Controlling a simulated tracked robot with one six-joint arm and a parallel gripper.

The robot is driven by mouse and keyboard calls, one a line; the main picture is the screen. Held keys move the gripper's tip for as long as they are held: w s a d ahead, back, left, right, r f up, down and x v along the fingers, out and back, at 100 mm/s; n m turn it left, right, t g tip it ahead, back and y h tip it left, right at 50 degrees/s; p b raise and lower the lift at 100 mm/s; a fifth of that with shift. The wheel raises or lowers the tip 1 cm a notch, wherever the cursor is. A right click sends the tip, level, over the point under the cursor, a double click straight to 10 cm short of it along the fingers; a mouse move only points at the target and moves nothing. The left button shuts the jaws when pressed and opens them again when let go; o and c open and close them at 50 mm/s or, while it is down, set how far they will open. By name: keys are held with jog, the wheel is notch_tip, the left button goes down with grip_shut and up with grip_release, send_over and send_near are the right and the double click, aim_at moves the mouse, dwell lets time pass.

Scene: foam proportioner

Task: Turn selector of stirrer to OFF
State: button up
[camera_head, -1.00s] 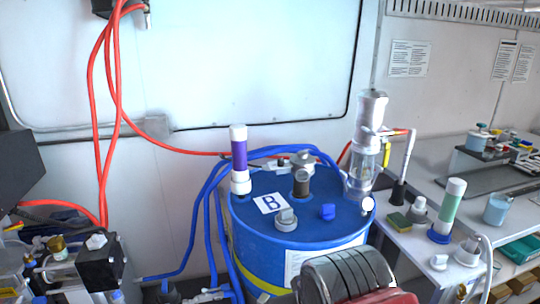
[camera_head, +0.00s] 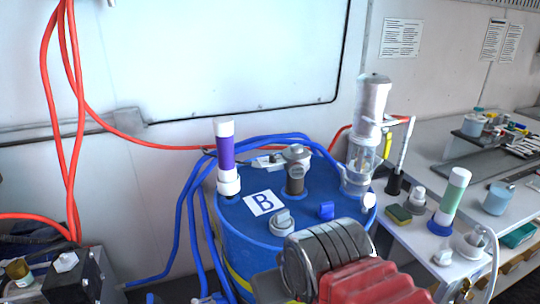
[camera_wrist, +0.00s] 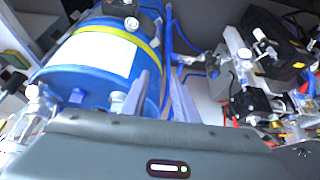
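The blue drum (camera_head: 245,228) marked B stands in the middle of the head view. A black box (camera_head: 85,283) with a white knob (camera_head: 66,261) is at the lower left. I cannot tell which part is the stirrer's selector. My gripper (camera_wrist: 160,95) shows in the wrist view with two fingers apart and nothing between them, over the drum's side.
Blue hoses (camera_head: 188,235) run down the drum's left side, and red hoses (camera_head: 75,120) hang along the wall. Fittings crowd the wrist view's right side (camera_wrist: 260,70).

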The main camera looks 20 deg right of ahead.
jog(key=w+d+r+m+t, duration=0.15)
jog(key=w+t, duration=0.55)
jog(key=w, duration=1.5)
jog(key=w+d+r+m+t+h, duration=0.2)
jog(key=w+d+m+t+h, duration=0.1)
jog(key=w+d+h, duration=0.3)
jog(key=w+d+t, duration=0.1)
jog(key=w+d, duration=0.1)
jog(key=d, duration=0.1)
jog(key=shift+h, duration=0.4)
jog(key=shift+w+a, duration=0.1)
